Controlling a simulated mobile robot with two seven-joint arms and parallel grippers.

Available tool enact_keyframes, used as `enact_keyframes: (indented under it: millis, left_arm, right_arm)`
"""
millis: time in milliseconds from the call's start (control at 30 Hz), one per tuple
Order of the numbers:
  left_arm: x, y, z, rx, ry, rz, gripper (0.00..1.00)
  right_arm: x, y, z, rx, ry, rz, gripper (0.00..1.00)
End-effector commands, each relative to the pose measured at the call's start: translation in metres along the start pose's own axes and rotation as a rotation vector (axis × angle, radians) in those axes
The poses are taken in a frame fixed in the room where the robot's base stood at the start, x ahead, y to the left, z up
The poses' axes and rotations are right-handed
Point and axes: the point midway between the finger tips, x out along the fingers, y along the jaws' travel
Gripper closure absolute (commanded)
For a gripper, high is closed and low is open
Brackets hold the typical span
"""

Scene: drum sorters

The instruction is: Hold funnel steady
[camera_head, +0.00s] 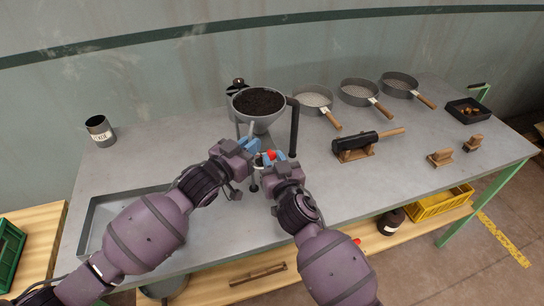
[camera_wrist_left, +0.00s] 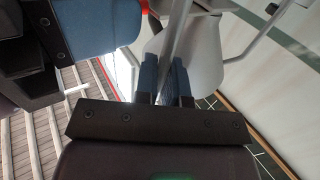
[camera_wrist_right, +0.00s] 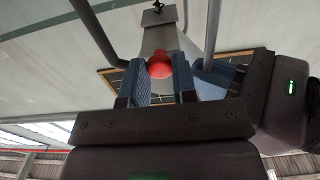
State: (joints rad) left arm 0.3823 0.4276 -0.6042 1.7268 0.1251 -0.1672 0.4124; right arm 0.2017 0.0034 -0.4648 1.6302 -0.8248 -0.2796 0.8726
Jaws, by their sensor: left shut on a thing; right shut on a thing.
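The grey funnel (camera_head: 262,123) is full of dark granular stuff and stands upright in a frame with dark legs on the table. My left gripper (camera_head: 252,144) is shut on a thin grey bar (camera_wrist_left: 181,35) at the funnel; the join between bar and funnel is not clear. The pale funnel body (camera_wrist_left: 205,50) is close beyond it in the left wrist view. My right gripper (camera_head: 268,159) is shut on a red knob (camera_wrist_right: 160,65) below the funnel, just right of the left gripper. The funnel's spout is mostly hidden by the grippers.
Three round sieves (camera_head: 312,100) with wooden handles lie at the back right. A black cylinder on a wooden stand (camera_head: 355,152), wooden blocks (camera_head: 440,158) and a black tray (camera_head: 468,110) are farther right. A labelled grey can (camera_head: 100,130) stands left. A shallow metal tray (camera_head: 92,215) is front left.

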Motion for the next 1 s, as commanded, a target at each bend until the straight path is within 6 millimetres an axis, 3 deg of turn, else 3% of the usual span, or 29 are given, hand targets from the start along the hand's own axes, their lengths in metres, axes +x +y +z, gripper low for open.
enact_keyframes:
  millis: [167, 200, 267, 667, 1000]
  left_arm:
    - [0.000, -0.001, 0.000, 0.000, -0.001, -0.001, 1.00]
    - [0.000, -0.001, 0.000, 0.000, -0.001, -0.001, 1.00]
    - [0.000, -0.001, 0.000, 0.000, -0.001, -0.001, 1.00]
    - [0.000, -0.001, 0.000, 0.000, 0.000, -0.001, 1.00]
    - [0.000, 0.000, 0.000, 0.000, 0.000, -0.001, 1.00]
  right_arm:
    - [0.000, 0.001, 0.000, 0.000, -0.001, 0.001, 1.00]
    - [0.000, 0.001, 0.000, 0.000, -0.001, 0.001, 0.72]
    - [0.000, 0.001, 0.000, 0.000, -0.001, 0.001, 0.63]
    - [-0.005, 0.001, 0.001, 0.000, -0.001, 0.001, 0.63]
    - [-0.056, 0.001, 0.001, 0.002, -0.002, 0.002, 0.63]
